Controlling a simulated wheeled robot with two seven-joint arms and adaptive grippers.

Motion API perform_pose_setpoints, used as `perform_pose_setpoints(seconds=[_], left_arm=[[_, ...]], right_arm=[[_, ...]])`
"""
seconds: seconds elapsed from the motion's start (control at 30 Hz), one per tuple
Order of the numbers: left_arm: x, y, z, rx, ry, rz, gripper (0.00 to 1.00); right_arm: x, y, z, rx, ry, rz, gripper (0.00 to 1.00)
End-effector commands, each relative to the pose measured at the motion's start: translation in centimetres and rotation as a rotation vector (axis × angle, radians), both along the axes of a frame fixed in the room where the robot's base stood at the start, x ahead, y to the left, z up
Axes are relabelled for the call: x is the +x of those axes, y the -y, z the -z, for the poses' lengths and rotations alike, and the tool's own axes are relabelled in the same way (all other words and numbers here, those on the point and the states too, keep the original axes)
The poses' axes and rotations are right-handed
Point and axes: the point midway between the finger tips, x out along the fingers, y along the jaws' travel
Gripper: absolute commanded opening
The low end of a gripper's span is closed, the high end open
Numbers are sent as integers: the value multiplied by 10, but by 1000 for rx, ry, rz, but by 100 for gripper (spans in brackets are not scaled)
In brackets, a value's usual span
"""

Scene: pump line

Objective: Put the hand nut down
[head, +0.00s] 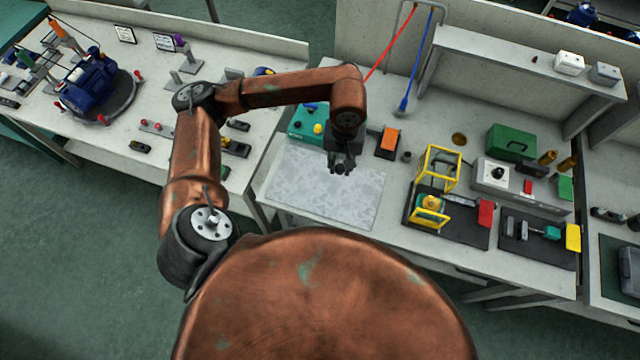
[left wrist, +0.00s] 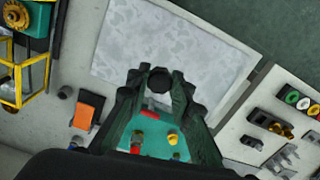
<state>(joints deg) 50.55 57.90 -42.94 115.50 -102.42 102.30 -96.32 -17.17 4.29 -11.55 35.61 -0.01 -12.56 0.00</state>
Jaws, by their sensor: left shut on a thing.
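My left gripper (head: 341,168) comes down over the upper right part of the pale mottled mat (head: 318,200) on the middle bench. In the left wrist view my left gripper (left wrist: 155,76) is shut on a small dark ring-shaped part, the hand nut (left wrist: 159,80), held between its fingertips. The mat (left wrist: 215,55) shows beyond the fingertips. I cannot tell how high the nut is above it. In the head view the nut cannot be told apart from the dark fingers. My right gripper is not in view.
A teal box (head: 302,128) with knobs stands behind the mat's left part. An orange-and-black block (head: 390,141) and a small dark cylinder (head: 406,157) stand right of the gripper. Yellow frames (head: 438,166) stand farther right. Most of the mat is clear.

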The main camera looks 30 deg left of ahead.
Motion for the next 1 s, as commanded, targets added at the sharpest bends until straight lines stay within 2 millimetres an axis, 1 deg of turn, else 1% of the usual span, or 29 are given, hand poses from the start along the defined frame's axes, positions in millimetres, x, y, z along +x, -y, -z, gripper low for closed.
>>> perform_pose_setpoints(seconds=[0.1,0.2,0.67,1.0], left_arm=[[-4,4,7,1,-3,-274,7],[-6,6,11,2,-3,-510,7],[-16,20,30,8,2,-1599,7],[-24,30,43,8,6,-2404,7]], right_arm=[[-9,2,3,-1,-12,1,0],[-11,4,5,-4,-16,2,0],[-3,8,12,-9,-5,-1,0],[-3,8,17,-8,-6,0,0]])
